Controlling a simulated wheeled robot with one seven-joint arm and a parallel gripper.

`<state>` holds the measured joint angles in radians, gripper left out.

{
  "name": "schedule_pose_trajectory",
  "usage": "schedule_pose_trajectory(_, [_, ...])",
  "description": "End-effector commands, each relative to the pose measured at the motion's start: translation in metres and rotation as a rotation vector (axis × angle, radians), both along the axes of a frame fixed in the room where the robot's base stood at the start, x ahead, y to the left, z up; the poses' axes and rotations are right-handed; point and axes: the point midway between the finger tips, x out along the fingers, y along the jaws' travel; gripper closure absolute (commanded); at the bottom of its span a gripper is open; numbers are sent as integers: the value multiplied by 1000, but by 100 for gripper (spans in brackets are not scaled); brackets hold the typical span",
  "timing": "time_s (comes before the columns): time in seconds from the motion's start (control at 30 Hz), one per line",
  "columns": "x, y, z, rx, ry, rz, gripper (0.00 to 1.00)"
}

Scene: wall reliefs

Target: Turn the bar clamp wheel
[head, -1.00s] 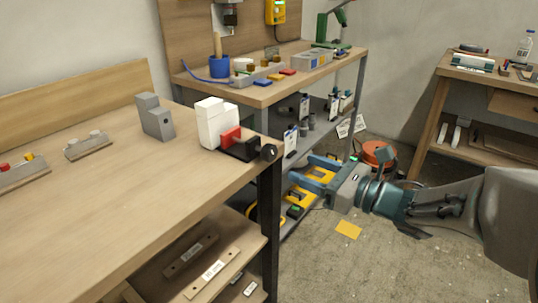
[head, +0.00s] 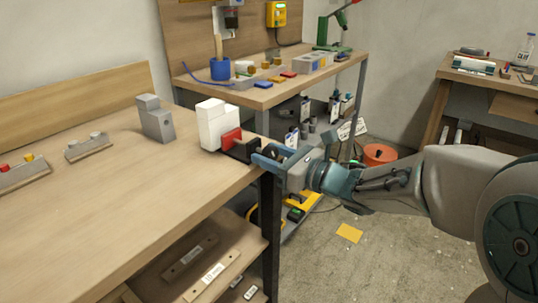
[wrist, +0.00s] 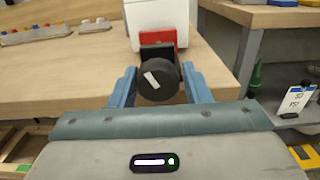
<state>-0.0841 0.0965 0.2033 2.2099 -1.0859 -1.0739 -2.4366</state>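The bar clamp wheel is a dark round knob with a white mark; it shows in the wrist view (wrist: 158,80). It sits at the bench's right edge, on a clamp with a red jaw (head: 232,138) and a black base. A white block (head: 213,124) stands behind the red jaw. My gripper (wrist: 158,86) is open, with one blue finger on each side of the wheel and a gap visible beside it. In the head view my gripper (head: 270,154) covers most of the wheel.
A grey block (head: 155,120) and a small grey fixture (head: 87,147) stand on the wooden bench (head: 110,195). A second bench (head: 262,92) with a blue cup (head: 220,68) and small parts lies behind.

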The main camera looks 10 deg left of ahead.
Motion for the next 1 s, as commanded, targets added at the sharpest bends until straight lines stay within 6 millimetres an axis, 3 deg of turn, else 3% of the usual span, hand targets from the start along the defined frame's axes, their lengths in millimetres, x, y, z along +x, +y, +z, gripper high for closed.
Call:
schedule_pose_trajectory(0.03, [0,0,0,0,0,0,71])
schedule_pose_trajectory(0.1, [0,0,0,0,0,0,85])
schedule_pose_trajectory(0.47, [0,-1,-1,19,43,-2,85])
schedule_pose_trajectory(1.0, [1,-4,-2,154,370,-10,85])
